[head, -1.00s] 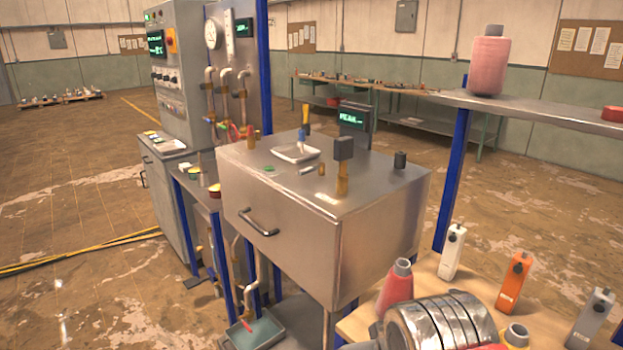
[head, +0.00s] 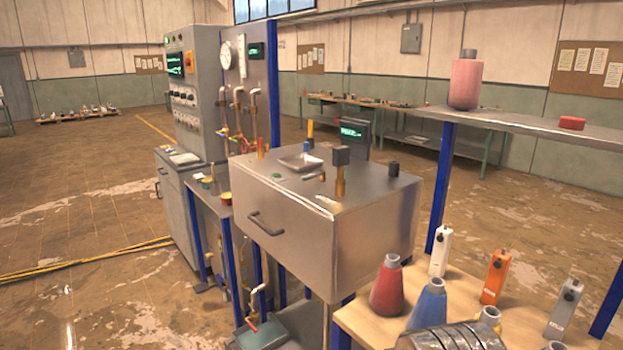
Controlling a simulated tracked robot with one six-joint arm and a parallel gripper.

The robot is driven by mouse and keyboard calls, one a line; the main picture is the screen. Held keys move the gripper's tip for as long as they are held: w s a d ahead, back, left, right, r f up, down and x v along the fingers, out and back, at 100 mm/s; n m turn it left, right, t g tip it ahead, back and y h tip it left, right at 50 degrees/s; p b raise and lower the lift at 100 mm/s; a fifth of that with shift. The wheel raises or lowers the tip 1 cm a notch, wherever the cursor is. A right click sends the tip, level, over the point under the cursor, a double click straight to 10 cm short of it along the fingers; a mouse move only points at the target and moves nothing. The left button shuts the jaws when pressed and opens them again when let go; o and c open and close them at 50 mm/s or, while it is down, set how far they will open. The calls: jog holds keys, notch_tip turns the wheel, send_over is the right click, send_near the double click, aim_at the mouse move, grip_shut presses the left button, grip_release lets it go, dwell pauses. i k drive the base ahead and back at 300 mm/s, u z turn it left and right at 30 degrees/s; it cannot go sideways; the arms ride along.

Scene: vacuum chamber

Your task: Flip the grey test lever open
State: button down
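I cannot make out a grey test lever for certain in the head view. Thin pipes with small valve handles (head: 238,112) run down the blue-framed panel at the left, too small to tell each lever's colour or position. The steel cabinet (head: 310,235) has a drawer handle and a brass post with a dark grey block (head: 341,156) on top. My gripper is not in view.
A wooden table (head: 365,325) at the lower right holds red and blue cones, white, orange and grey labelled units, and a silver banded cylinder (head: 450,340). A shelf (head: 520,122) carries a pink spool. Yellow cables (head: 90,268) lie on the open floor at left.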

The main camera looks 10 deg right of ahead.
aim_at(309, 177)
jog(key=u, duration=0.4)
jog(key=i, duration=1.05)
jog(key=u, duration=0.55)
